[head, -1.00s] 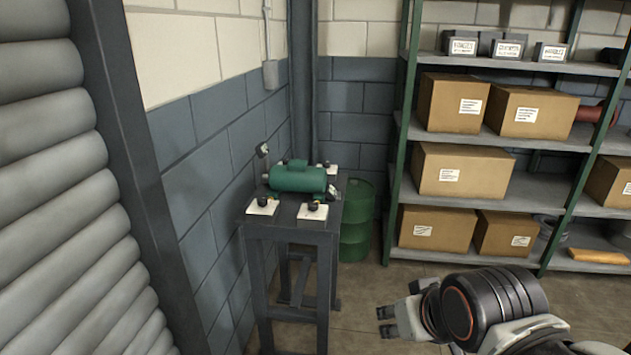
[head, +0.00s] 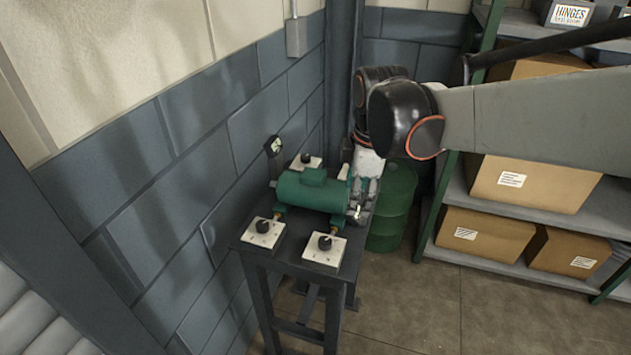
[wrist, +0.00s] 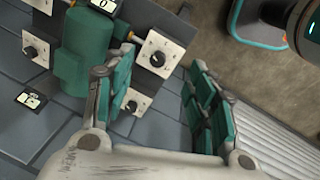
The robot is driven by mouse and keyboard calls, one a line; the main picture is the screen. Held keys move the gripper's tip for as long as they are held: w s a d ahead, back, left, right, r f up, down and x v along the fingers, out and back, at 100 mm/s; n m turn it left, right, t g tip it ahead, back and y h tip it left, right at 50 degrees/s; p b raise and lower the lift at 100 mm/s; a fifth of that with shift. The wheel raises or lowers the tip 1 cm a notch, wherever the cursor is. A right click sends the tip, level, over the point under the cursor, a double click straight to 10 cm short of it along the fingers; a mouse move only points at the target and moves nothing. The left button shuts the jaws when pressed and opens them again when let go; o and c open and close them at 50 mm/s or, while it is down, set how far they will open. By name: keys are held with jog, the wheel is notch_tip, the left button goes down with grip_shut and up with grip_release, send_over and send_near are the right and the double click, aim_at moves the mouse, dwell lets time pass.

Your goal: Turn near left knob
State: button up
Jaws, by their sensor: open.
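The near left knob (head: 263,226) is black on a white marked plate at the table's near left corner, left of the near right knob (head: 325,243). In the wrist view, the near left knob seems to be the lower one (wrist: 132,105), its plate partly covered by a finger; the near right knob (wrist: 157,58) shows above it. My gripper (head: 356,200) hangs beside the right end of the green motor-like casing (head: 312,190), apart from both near knobs. In the wrist view my gripper (wrist: 157,82) has its fingers wide apart with nothing between them.
Another knob (head: 306,158) and a small gauge (head: 274,146) stand behind the casing. The dark table (head: 290,268) is against the block wall. A green drum (head: 392,205) is behind it, with shelves of boxes (head: 540,185) to the right. Floor is clear in front right.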

aim_at(325, 240)
jog(key=w+a+f+n+g, duration=0.2)
jog(key=w+a+f+n, duration=0.1)
jog(key=a+f+n, duration=0.3)
jog(key=shift+n, duration=0.7)
jog(key=f+b, duration=0.1)
jog(key=f, duration=0.3)
jog(key=f+b, duration=0.1)
jog(key=f, duration=0.3)
jog(key=f+b, duration=0.2)
jog(key=f, duration=0.2)
jog(key=shift+w+a, duration=0.1)
jog(key=shift+a, duration=0.15)
jog(key=shift+c, duration=0.2)
jog(key=c, duration=1)
